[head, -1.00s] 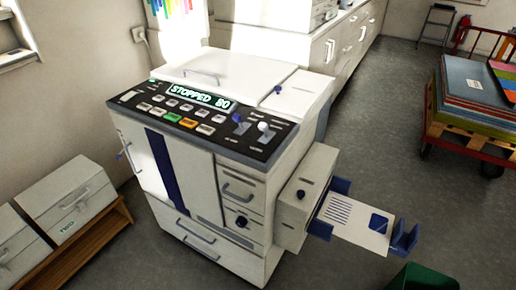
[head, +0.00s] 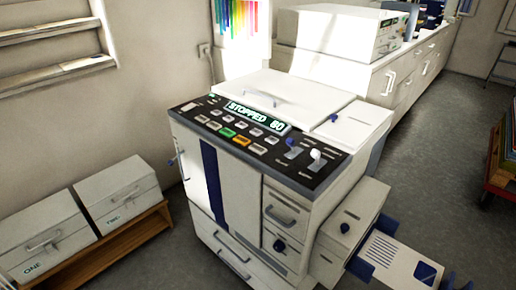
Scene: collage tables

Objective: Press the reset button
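A white copier-like machine (head: 235,180) with a dark blue stripe stands in the middle of the head view. Its black control panel (head: 262,144) faces me, with a lit display (head: 256,116) reading "STOPPED 80". Two levers (head: 304,154) stand at the panel's right. The button labels are too small to read, so I cannot tell which is reset. Neither of my grippers is in view.
Two white boxes, one marked ONE (head: 42,236) and another (head: 118,193), sit on a low wooden shelf (head: 115,245) at left. A tray with a printed sheet (head: 395,260) sticks out at the machine's right. A white counter (head: 375,75) runs behind. Grey floor is open at right.

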